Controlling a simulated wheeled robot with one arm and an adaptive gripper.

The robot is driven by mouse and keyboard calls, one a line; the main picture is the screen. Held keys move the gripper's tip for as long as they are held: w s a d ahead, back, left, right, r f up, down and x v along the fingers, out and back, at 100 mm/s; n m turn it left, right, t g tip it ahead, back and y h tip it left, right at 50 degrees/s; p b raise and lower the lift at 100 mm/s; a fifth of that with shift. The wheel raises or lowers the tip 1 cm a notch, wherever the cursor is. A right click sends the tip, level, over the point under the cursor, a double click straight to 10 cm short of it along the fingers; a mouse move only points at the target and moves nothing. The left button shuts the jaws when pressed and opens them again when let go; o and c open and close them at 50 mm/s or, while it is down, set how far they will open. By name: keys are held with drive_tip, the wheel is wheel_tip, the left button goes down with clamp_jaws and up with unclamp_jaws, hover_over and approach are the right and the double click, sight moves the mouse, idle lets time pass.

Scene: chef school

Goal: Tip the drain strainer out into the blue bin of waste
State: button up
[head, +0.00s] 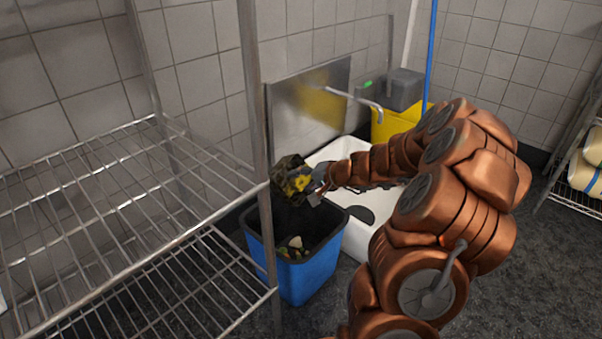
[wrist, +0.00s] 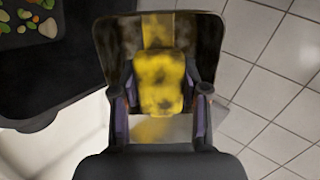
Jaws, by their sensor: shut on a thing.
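The drain strainer (head: 288,164) is a dark, dirty box-like basket with a worn yellow grip. My gripper (head: 306,184) is shut on its yellow part and holds it above the back of the blue bin (head: 312,281). In the wrist view the strainer (wrist: 115,48) is upright in the picture, its yellow grip between the fingers of my gripper (wrist: 158,90). Its true tilt and its inside are hard to tell. The bin is open, with a dark inside and several food scraps (head: 293,247). The scraps (wrist: 40,22) also show at the top left in the wrist view.
A wire shelf rack (head: 115,190) with a metal post stands close to the bin's left. A white basin (head: 352,232) is right behind the bin. A yellow mop bucket (head: 395,121) is farther back. Another rack (head: 577,205) stands at the far right. Dark floor lies clear in front.

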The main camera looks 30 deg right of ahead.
drive_tip(key=shift+w+a+r+g+h+p, duration=0.25)
drive_tip(key=shift+g+p, duration=0.35)
drive_tip(key=shift+p, duration=1.9)
drive_tip(key=shift+s+d+r+g+h+p, duration=0.1)
drive_tip(key=shift+d+r+g+p, duration=0.35)
drive_tip(key=shift+p, duration=2.05)
drive_tip(key=shift+w+a+r+g+h+p, duration=0.25)
drive_tip(key=shift+g+p, duration=0.5)
drive_tip(key=shift+p, duration=1.75)
drive_tip(key=g+p, duration=0.1)
drive_tip(key=p, duration=0.5)
drive_tip(key=g+p, duration=0.1)
drive_tip(key=p, duration=0.6)
drive_tip(key=shift+w+a+g+h, duration=0.15)
drive_tip(key=shift+w+g+h, duration=0.15)
drive_tip(key=p, duration=0.4)
drive_tip(key=shift+w+r+g, duration=0.1)
drive_tip(key=shift+g, duration=0.2)
drive_tip(key=p, duration=0.5)
drive_tip(key=shift+m+g, duration=0.3)
